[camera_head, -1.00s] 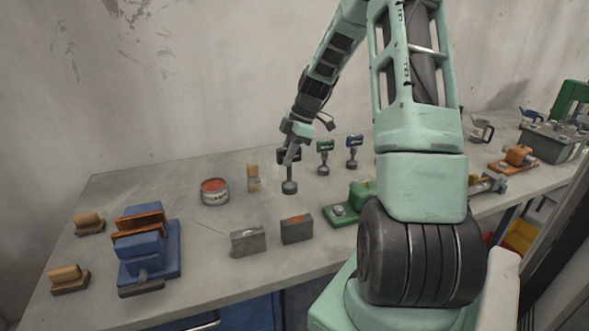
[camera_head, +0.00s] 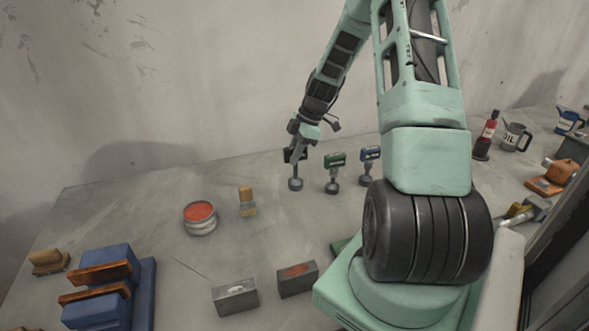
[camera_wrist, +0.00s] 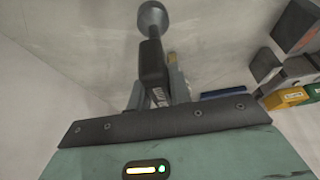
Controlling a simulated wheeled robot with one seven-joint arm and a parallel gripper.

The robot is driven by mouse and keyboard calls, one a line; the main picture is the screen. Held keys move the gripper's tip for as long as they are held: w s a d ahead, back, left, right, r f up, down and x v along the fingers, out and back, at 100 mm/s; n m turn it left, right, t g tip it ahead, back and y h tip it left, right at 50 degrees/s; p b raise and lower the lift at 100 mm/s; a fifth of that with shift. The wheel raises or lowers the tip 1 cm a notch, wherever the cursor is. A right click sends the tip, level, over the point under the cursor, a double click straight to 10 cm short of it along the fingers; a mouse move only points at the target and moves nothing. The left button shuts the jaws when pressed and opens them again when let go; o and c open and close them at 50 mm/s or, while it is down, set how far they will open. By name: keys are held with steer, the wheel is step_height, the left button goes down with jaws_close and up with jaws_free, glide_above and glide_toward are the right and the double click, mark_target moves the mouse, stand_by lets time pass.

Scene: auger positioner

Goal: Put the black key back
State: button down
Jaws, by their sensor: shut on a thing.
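The black key (camera_head: 295,184) has a dark handle, a thin stem and a round foot, which points down. My gripper (camera_head: 297,152) is shut on its handle and holds it upright. I cannot tell whether its foot touches the bench. In the wrist view, my gripper (camera_wrist: 156,85) hides part of the black handle (camera_wrist: 151,62); the stem and round foot show beyond it. A green key (camera_head: 333,172) and a blue key (camera_head: 368,165) of the same form stand upright to its right, roughly in one row with it.
A red-topped can (camera_head: 200,217) and a brush (camera_head: 247,202) stand to the left. Two grey blocks (camera_head: 235,297) (camera_head: 297,279) lie nearer the front. A blue fixture (camera_head: 110,280) is at front left. The bench (camera_head: 150,215) is bare behind the can.

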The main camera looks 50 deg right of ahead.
mark_target(294, 180)
steer(key=shift+f+p, duration=0.7)
steer(key=shift+f, duration=1.8)
steer(key=shift+f, duration=0.2)
steer(key=c, duration=1.3)
jaws_free()
steer(key=shift+r, duration=0.1)
